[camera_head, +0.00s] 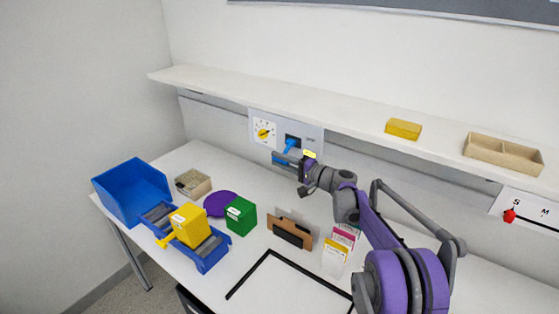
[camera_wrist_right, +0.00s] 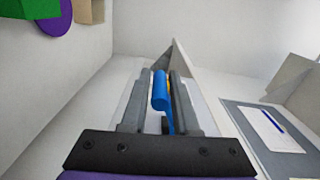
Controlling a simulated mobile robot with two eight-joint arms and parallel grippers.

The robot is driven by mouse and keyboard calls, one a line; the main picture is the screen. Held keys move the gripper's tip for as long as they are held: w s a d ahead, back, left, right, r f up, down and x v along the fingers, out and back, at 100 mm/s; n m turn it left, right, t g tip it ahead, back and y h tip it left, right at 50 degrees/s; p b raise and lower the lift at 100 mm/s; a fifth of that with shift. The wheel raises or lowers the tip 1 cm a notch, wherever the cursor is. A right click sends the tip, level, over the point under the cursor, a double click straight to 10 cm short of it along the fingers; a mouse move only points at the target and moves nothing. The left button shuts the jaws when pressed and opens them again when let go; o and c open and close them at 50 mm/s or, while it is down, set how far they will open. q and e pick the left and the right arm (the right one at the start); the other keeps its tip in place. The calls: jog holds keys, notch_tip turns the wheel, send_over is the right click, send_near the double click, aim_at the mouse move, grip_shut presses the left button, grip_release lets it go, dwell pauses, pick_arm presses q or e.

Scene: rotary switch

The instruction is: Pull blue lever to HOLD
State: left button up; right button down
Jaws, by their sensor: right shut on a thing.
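The blue lever (camera_head: 289,146) sits on a grey wall panel (camera_head: 257,116), in front of a dark slot. In the right wrist view the lever (camera_wrist_right: 160,90) stands between the two grey fingers. My right gripper (camera_head: 283,156) reaches the panel from the right and is shut on the lever. In the right wrist view its fingers (camera_wrist_right: 162,100) lie on both sides of the blue handle. The lettering beside the slot is too small to read. My left gripper is not in view.
A yellow rotary knob (camera_head: 264,133) is left of the lever on the panel. A white shelf (camera_head: 240,98) runs above. Below, the table holds a blue bin (camera_head: 132,190), a yellow box (camera_head: 188,225), a green box (camera_head: 240,216) and card holders. A red switch (camera_head: 509,215) is far right.

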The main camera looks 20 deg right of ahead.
jog(key=c, duration=0.7)
grip_release()
jog(key=b+v, duration=0.1)
jog(key=v, duration=0.9)
jog(key=shift+s+d, duration=0.3)
jog(key=s+a+f+n+g+h, duration=0.2)
jog(key=s+a+f+g, duration=0.15)
jog(key=s+a, duration=0.5)
jog(key=s+a+f+n+g+h, duration=0.2)
jog(key=s+a+f+g, duration=0.15)
jog(key=s+a, duration=0.45)
jog(key=s+d+f+n+h, duration=0.1)
jog(key=s+f+h, duration=0.1)
jog(key=s, duration=0.5)
jog(key=s+d+f+n+g+h, duration=0.1)
jog(key=s+d+f+n+h, duration=0.1)
jog(key=s+f, duration=0.3)
jog(key=s+d+f+n+h, duration=0.1)
jog(key=s+f+n+h, duration=0.1)
jog(key=s, duration=0.8)
jog(key=shift+d+f+g+h, duration=0.1)
jog(key=shift+f+g+h, duration=0.15)
jog(key=shift+f, duration=0.3)
jog(key=shift+d+f+g+h, duration=0.15)
jog(key=shift+f+h, duration=0.1)
jog(key=shift+f, duration=0.3)
